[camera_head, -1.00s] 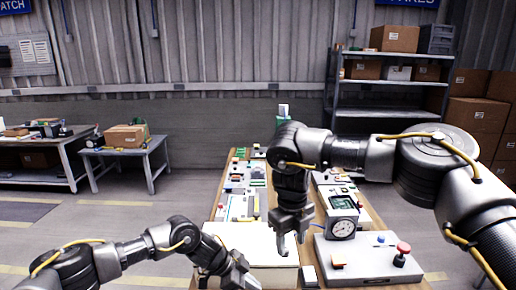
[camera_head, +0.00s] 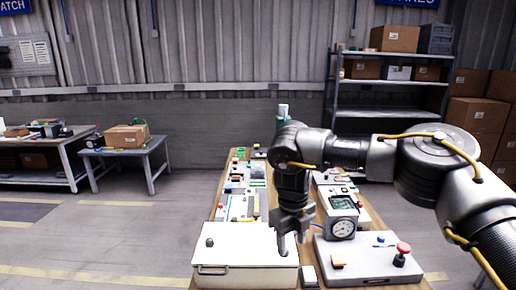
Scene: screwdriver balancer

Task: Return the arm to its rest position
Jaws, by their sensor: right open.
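My right arm (camera_head: 345,153) reaches in from the right over the workbench, with its elbow bent and its wrist hanging down. My right gripper (camera_head: 291,240) points downward and is open, with nothing seen between its fingers. It shows in front of the right back part of a white lidded box (camera_head: 240,250), near the gauge device. I cannot tell its exact height above the bench. My left arm and left gripper are out of view.
The wooden workbench (camera_head: 220,213) carries a gauge device (camera_head: 342,228), a grey control panel with a red button (camera_head: 360,266) and boards along its left side. A metal shelf (camera_head: 390,88) and cartons (camera_head: 475,115) stand behind at right.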

